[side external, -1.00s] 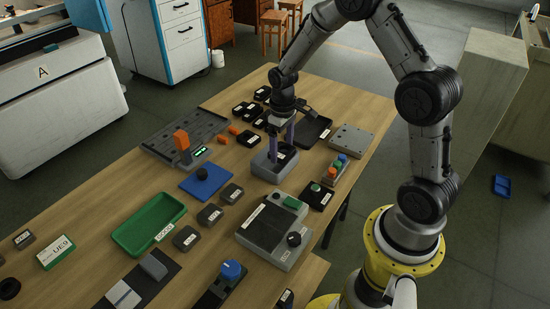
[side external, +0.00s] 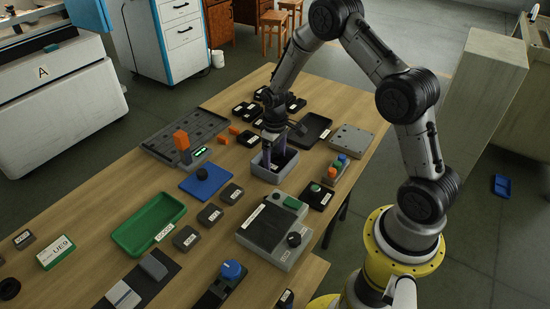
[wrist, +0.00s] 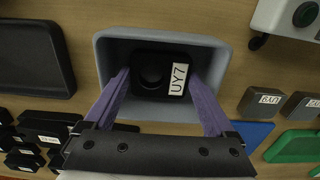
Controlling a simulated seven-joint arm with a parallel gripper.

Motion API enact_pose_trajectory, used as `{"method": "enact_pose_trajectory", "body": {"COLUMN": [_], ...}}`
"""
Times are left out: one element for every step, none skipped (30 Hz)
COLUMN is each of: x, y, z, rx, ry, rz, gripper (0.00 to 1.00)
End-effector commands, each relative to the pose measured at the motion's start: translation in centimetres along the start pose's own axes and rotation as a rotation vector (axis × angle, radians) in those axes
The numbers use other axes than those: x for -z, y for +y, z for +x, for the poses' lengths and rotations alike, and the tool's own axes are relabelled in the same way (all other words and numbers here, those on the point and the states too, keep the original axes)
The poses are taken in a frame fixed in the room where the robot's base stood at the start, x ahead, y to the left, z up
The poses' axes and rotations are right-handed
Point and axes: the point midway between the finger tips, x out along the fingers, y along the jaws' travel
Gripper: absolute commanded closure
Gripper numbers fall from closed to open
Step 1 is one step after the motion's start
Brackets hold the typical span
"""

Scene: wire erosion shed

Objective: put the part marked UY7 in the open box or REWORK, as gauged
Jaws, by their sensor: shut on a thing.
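The part marked UY7 (wrist: 150,75) is a black block with a round recess and a white label, lying face up in the wrist view. My gripper (wrist: 160,76) has its two purple fingers on either side of the part, shut on it. Part and fingertips are inside the walls of a grey open-topped bin (wrist: 106,50); whether the part touches the bin floor cannot be told. In the side view my gripper (side external: 275,157) reaches down into the grey bin (side external: 268,176), and the part is hidden there. A green open tray (side external: 128,238) labelled GOOD stands front left.
A grey device with a black plate (side external: 262,228) stands just in front of the bin. A black tray (side external: 312,128) and several black parts (side external: 244,109) lie behind. A blue plate with a black knob (side external: 205,183) and several small labelled grey blocks (side external: 210,215) lie left.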

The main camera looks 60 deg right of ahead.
Motion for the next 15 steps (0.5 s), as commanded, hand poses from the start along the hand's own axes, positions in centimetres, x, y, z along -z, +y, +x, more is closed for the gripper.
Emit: {"method": "enact_pose_trajectory", "body": {"x": [0.10,0.10,0.00,0.01,0.01,0.00,0.00,-0.01,-0.01,-0.01,-0.01,-0.01,0.00,0.00,0.02], "y": [0.03,0.03,0.00,0.00,0.00,0.00,0.00,0.00,0.00,-0.01,0.00,0.00,0.00,0.00,0.01], "z": [0.05,0.14,0.30,0.27,0.26,0.27,0.26,0.27,0.26,0.26,0.25,0.19,0.09,-0.07,-0.37], "rx": [-0.001,-0.001,0.000,0.000,0.000,0.000,0.000,0.000,0.000,0.000,0.000,0.000,0.000,0.000,0.000], "ry": [0.003,0.003,0.000,0.000,0.000,0.000,0.000,0.000,0.000,0.000,0.000,0.000,0.000,0.000,0.001], "rz": [0.000,0.000,0.000,0.000,0.000,0.000,0.000,0.000,0.000,0.000,0.000,0.000,0.000,0.000,0.000], "gripper": [1.00,1.00,0.09,0.03,0.00,0.00,0.00,0.00,0.00,0.00,0.00,0.00,0.00,0.00,0.00]}}
